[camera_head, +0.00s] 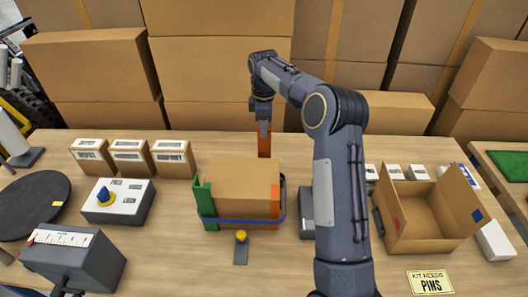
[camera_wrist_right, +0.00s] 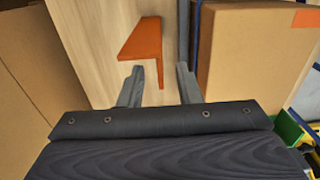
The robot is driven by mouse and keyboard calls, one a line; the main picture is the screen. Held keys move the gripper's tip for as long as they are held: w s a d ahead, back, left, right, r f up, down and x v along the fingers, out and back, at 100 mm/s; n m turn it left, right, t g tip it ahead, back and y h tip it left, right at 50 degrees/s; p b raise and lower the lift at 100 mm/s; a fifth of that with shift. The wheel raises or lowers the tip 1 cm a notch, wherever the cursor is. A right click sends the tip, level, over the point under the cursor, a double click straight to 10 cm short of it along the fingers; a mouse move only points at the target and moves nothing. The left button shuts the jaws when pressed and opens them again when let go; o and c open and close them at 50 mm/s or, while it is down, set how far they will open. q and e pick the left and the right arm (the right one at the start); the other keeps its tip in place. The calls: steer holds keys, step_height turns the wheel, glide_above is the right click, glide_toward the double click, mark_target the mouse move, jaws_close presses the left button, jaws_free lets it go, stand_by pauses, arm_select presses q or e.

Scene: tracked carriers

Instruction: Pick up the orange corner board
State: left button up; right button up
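The orange corner board (camera_head: 264,143) stands upright behind the brown carton (camera_head: 240,182), right below my right gripper (camera_head: 263,118). In the right wrist view the orange corner board (camera_wrist_right: 145,40) shows an L-shaped end, and its narrow leg reaches down between the two fingers. My right gripper (camera_wrist_right: 160,85) is open there, with a finger on each side of that leg. I cannot tell whether either finger touches it. The carton (camera_wrist_right: 250,60) is to the right of the fingers. My left gripper is not in view.
A green corner board (camera_head: 206,207) and a blue strap (camera_head: 240,219) sit against the carton. Small boxes (camera_head: 128,157) and a blue-knobbed control box (camera_head: 119,200) stand left. An open carton (camera_head: 420,215) stands right. Large cartons (camera_head: 220,67) line the back.

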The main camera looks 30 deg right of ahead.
glide_above(264, 151)
step_height(264, 151, down, 4)
steer(key=shift+w+d+f+p, duration=0.1)
steer(key=shift+f+p, duration=0.05)
steer(key=shift+p, duration=0.3)
steer(key=shift+c, duration=0.4)
jaws_close()
